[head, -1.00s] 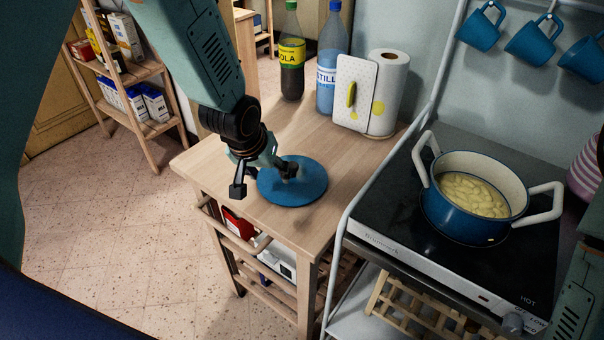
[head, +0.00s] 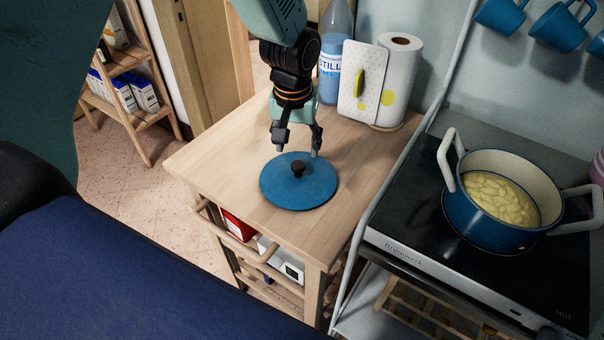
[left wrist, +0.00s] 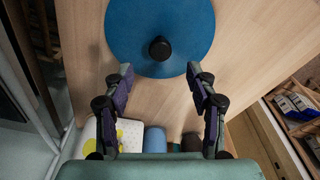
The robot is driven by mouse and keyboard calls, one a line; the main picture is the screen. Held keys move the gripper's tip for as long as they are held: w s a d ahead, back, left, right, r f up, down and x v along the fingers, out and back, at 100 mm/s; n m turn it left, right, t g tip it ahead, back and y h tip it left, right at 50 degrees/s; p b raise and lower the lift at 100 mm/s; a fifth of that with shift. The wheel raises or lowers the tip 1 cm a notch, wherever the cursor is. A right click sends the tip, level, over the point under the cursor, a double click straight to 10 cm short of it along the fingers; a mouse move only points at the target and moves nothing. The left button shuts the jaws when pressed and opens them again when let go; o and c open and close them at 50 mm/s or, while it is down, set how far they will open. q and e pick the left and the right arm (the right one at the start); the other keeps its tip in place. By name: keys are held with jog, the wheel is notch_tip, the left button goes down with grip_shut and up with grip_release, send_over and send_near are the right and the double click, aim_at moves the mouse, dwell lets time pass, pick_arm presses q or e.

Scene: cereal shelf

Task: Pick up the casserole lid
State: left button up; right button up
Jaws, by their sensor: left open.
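The casserole lid (head: 312,190) is a round blue disc with a black knob (head: 297,168), lying flat on the wooden trolley top. My left gripper (head: 298,152) is open and empty, just behind and above the lid, fingers pointing down. In the left wrist view the lid (left wrist: 135,35) is beyond the open fingertips (left wrist: 160,72), with its knob (left wrist: 159,48) roughly centred between them and not touched. The blue casserole (head: 480,221) with white handles stands on the hob, full of pale yellow pieces. My right gripper is not in view.
A grey rail (head: 405,150) separates the trolley from the hob (head: 420,225). Blue mugs (head: 560,25) hang above.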

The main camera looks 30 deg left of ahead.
aim_at(298, 164)
pick_arm(q)
jog(key=shift+s+f, duration=0.4)
jog(key=shift+f, duration=0.25)
jog(key=f, duration=0.2)
jog(key=w+f, duration=0.1)
jog(key=f, duration=0.2)
jog(key=shift+w+a+f, duration=0.1)
jog(key=shift+w+f, duration=0.25)
jog(key=shift+s+f, duration=0.1)
jog(key=shift+f, duration=0.15)
jog(key=shift+s+r, duration=0.1)
jog(key=shift+w, duration=0.25)
jog(key=c, duration=0.4)
jog(key=shift+s, duration=0.2)
jog(key=c, duration=0.6)
jog(key=shift+w, duration=0.2)
grip_shut()
